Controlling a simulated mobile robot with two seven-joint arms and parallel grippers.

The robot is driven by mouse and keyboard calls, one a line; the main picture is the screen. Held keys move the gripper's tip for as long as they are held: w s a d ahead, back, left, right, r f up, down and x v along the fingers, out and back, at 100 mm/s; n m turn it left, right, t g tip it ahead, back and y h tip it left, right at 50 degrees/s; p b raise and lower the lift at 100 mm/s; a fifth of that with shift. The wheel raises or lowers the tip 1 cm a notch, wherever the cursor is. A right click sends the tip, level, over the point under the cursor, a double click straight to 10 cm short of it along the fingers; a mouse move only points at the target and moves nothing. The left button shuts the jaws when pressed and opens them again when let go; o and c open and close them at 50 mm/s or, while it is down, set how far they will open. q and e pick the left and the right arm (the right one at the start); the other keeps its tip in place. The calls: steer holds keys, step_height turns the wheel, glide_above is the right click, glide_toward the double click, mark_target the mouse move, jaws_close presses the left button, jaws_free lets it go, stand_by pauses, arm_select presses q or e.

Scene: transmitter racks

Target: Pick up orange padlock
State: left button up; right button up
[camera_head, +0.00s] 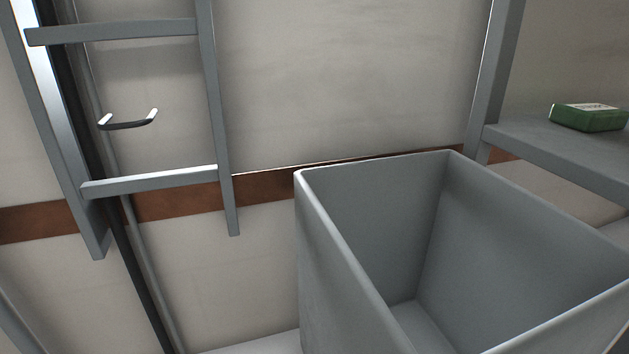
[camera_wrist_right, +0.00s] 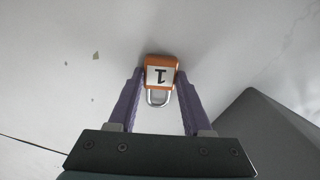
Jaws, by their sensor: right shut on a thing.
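The orange padlock (camera_wrist_right: 160,62) shows in the right wrist view, with a white label bearing a dark "1" and a silver shackle pointing back towards my wrist. My right gripper (camera_wrist_right: 159,82) has its two purple fingers on either side of the padlock and is shut on it. A pale, scuffed surface lies behind the padlock; I cannot tell whether the padlock touches it. The padlock and both grippers are outside the head view.
A large grey open bin (camera_head: 375,215) stands at the centre right and looks empty inside. A green box (camera_head: 588,118) lies on a grey shelf (camera_head: 560,150) at the right. A grey ladder-like frame (camera_head: 150,185) is at the left. A dark grey block (camera_wrist_right: 265,135) is close to my right gripper.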

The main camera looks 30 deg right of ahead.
jaws_close()
steer(key=shift+r+p, duration=0.65)
step_height(320, 180, up, 19)
steer(key=p, duration=1.7)
steer(key=shift+f, duration=0.15)
